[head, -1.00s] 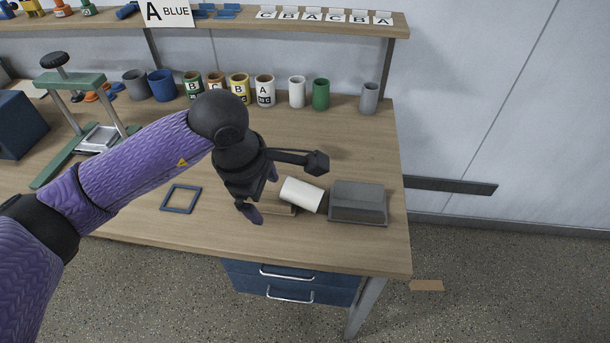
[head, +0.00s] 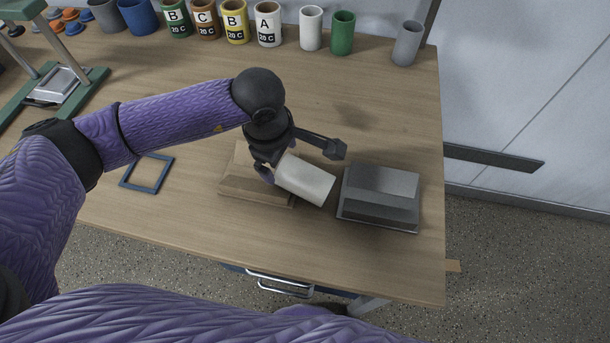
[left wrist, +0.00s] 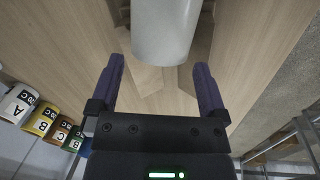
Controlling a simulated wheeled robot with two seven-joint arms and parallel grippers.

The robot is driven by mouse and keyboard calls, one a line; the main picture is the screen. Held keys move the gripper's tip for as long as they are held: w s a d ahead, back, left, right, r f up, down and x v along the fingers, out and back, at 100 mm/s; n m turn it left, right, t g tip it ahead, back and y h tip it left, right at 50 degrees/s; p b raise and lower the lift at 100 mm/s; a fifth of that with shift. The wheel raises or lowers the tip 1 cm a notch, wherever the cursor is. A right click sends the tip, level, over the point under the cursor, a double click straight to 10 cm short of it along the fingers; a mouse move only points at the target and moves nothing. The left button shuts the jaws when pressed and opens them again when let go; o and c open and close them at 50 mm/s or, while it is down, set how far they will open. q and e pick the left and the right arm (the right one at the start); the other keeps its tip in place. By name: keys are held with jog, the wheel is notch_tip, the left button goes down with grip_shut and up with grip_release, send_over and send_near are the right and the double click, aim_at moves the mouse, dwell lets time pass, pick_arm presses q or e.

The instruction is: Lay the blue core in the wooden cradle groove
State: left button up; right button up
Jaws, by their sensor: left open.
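The wooden cradle (head: 245,183) lies near the table's front edge. A white cylinder (head: 306,180) lies on its side over the cradle's right part, its right end reaching toward a grey block. In the left wrist view the gripper (left wrist: 160,66) is open with nothing gripped. The white cylinder (left wrist: 165,32) shows just beyond the fingertips, with the cradle (left wrist: 148,78) behind. Whether the fingers touch the cylinder cannot be told. My right gripper is not in view.
The grey stepped block (head: 380,195) stands just right of the cylinder. A blue square frame (head: 147,173) lies to the left. Labelled cans, a blue can (head: 138,16), a white cup (head: 311,28) and a green cup (head: 342,33) line the back. The table between is clear.

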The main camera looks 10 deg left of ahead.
aim_at(282, 163)
pick_arm(q)
jog(key=f, duration=0.3)
jog(key=shift+w+d, duration=0.1)
jog(key=shift+w, duration=0.1)
jog(key=shift+c, duration=0.3)
jog(key=c, duration=0.9)
jog(key=shift+o, duration=0.2)
notch_tip(282, 163, up, 9)
jog(key=shift+r+p, duration=0.1)
jog(key=shift+p, duration=0.75)
jog(key=a+f+n+h+p, duration=0.1)
jog(key=a+f+n+p, duration=0.1)
jog(key=a, duration=0.7)
jog(key=shift+f+n+h+p, duration=0.2)
jog(key=shift+n+h+p, duration=0.1)
